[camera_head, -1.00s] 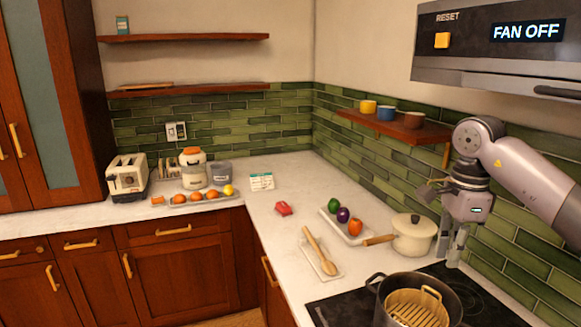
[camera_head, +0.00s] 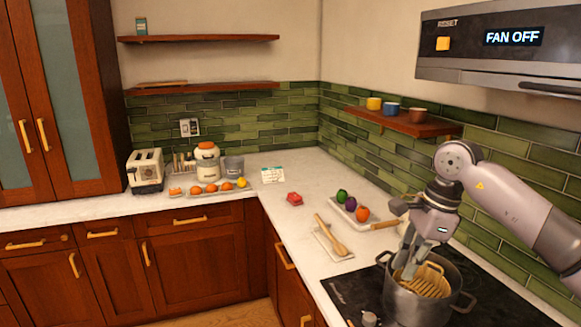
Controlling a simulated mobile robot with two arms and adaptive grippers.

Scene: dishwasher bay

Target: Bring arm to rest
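My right arm comes in from the right edge. Its gripper (camera_head: 407,266) points down at the left part of the dark pot (camera_head: 401,305) on the cooktop. Two fingers show with a small gap between them and nothing visible held; the gripper looks open. The fingertips overlap the pot in the picture, near a tan slatted basket (camera_head: 432,283) inside it; whether they touch is unclear. My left gripper is not in view.
The hood (camera_head: 500,55) reads "FAN OFF" above the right arm. A wall shelf (camera_head: 408,122) with three cups is behind the arm. A vegetable tray (camera_head: 345,213) and a wooden spoon (camera_head: 331,236) lie nearby. The arm mostly hides a cream saucepan.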

